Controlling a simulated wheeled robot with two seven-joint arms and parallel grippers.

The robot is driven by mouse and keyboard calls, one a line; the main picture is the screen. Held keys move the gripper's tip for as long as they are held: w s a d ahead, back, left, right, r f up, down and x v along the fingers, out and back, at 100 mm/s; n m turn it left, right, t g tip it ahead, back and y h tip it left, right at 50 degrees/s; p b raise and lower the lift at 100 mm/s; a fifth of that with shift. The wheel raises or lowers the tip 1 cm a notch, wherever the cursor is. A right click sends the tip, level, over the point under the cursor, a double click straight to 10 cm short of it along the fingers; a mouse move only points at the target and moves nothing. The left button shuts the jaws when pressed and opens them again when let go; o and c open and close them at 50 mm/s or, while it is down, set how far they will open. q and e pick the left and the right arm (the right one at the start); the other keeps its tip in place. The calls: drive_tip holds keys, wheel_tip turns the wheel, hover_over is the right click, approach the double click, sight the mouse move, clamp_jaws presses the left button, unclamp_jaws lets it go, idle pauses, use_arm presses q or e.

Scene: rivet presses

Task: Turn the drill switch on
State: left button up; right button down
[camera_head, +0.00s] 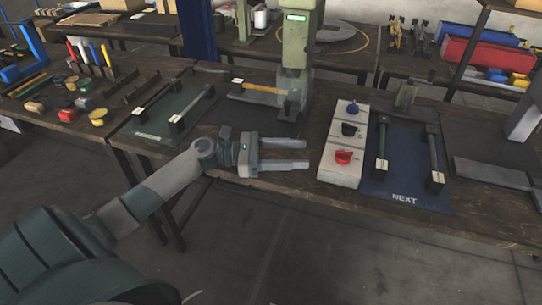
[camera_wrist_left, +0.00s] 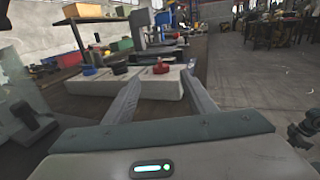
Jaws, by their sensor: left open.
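A pale switch box (camera_head: 340,175) stands on the workbench, with a blue knob (camera_head: 352,108) at the back, a black knob (camera_head: 349,129) in the middle and a red knob (camera_head: 343,157) at the front. My left gripper (camera_head: 308,154) is open and empty, just left of the box, its fingers pointing at it. In the left wrist view the box (camera_wrist_left: 155,83) lies beyond the fingertips, and the red knob (camera_wrist_left: 161,67) shows between and beyond them. A green press (camera_head: 298,60) with a lit green display stands behind. Which knob is the drill switch is not readable.
A dark blue mat (camera_head: 408,192) marked NEXT, with tools on it, lies right of the box. A green mat (camera_head: 165,125) with bars lies left. The floor before the bench is clear.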

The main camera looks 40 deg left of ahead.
use_arm(q)
drive_tip(key=v, duration=0.5)
drive_tip(key=shift+s+a+b, duration=0.1)
drive_tip(key=shift+a+b, duration=0.05)
drive_tip(key=shift+b, duration=0.2)
drive_tip(key=shift+s+a, duration=0.3)
drive_tip(key=shift+a, duration=0.1)
use_arm(e)
drive_tip(key=shift+s+d+r, duration=0.1)
drive_tip(key=shift+d+r, duration=0.05)
drive_tip(key=shift+r, duration=0.25)
use_arm(q)
drive_tip(key=shift+s, duration=0.1)
use_arm(e)
drive_tip(key=shift+s, duration=0.15)
